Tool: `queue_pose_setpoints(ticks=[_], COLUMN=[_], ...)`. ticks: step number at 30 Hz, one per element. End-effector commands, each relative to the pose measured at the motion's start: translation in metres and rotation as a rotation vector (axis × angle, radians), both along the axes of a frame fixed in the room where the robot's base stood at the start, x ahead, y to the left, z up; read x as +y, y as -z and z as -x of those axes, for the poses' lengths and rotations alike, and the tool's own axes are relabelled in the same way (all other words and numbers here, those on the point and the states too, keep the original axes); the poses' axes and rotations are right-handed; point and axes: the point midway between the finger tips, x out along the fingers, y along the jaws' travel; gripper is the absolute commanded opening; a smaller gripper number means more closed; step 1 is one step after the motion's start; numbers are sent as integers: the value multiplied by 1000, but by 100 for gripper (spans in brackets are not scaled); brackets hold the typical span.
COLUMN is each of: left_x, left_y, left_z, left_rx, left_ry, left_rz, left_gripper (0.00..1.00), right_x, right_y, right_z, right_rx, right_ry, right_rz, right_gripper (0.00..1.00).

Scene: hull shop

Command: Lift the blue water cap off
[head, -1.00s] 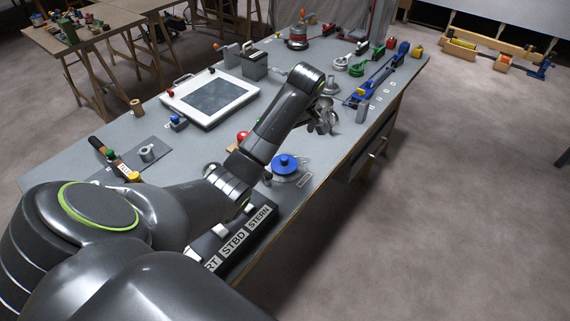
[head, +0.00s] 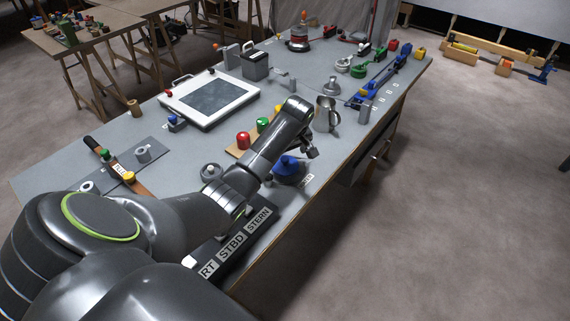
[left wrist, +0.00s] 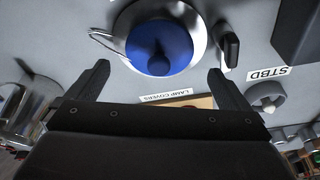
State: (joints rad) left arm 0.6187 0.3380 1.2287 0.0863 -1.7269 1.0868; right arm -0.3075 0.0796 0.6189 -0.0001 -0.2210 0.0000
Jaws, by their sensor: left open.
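The blue water cap (head: 289,166) sits on a round metal fitting on the bench, partly hidden by my left arm in the head view. In the left wrist view the blue cap (left wrist: 159,47) shows with a round knob at its middle, seated on the shiny metal fitting (left wrist: 196,22). My left gripper (left wrist: 158,78) is open and empty. The cap appears just beyond its two fingertips, apart from them. In the head view the left gripper (head: 312,152) is over the cap's right side, its jaws small there. My right gripper is not in view.
A metal jug (head: 327,113) stands behind the cap. Red, yellow and green lamp covers (head: 243,140) stand on a wooden board to its left. A black STBD and STERN labelled block (head: 232,246) lies in front. The bench's right edge is close by.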

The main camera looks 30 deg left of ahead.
Motion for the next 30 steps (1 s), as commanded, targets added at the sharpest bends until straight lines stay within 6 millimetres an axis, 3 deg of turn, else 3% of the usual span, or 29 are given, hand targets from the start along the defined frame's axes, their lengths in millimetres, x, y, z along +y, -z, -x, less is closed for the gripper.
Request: queue_pose_setpoints(ticks=[9, 17, 27, 30], left_x=[10, 10, 10, 10], left_y=[32, 34, 34, 33], left_z=[-6, -6, -6, -6], left_rx=[2, 0, 0, 0], left_ry=[-1, 0, 0, 0], left_rz=[0, -1, 0, -1], left_gripper=[100, 100, 58, 57], right_x=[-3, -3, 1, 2], right_y=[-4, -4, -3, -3], right_z=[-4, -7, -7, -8], right_rx=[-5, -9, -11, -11], right_ry=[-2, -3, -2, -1], right_rz=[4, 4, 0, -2], right_gripper=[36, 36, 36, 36])
